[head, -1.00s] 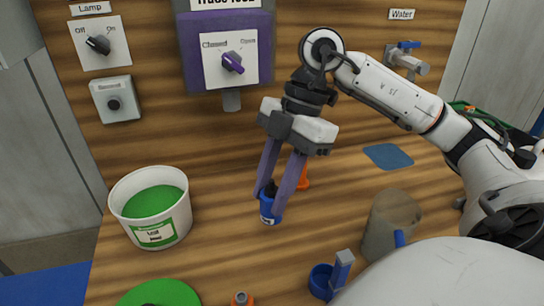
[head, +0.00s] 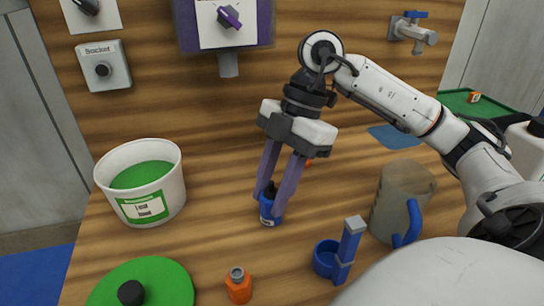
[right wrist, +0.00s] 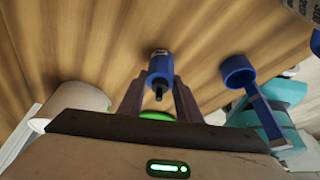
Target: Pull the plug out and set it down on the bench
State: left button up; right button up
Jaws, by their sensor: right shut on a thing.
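My right gripper (head: 275,205) is shut on a small blue plug (head: 268,210) with a dark top end. It holds the plug upright low over the middle of the bench (head: 190,245). I cannot tell for sure whether the plug's lower end touches the wood. In the right wrist view the plug (right wrist: 160,72) sits between the two fingertips, its dark end towards me. The grey socket box (head: 103,67) on the back panel has a dark round centre and no plug in it. My left gripper is not in view.
A white tub (head: 165,180) stands at left, with a green disc (head: 175,285) in front. Bare wood surrounds the plug.

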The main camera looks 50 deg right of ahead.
jog(key=o, duration=1.3)
jog(key=shift+c, duration=0.2)
jog(key=shift+r, duration=0.1)
jog(key=p+v, duration=0.2)
jog(key=v, duration=0.8)
jog(key=shift+p, duration=0.4)
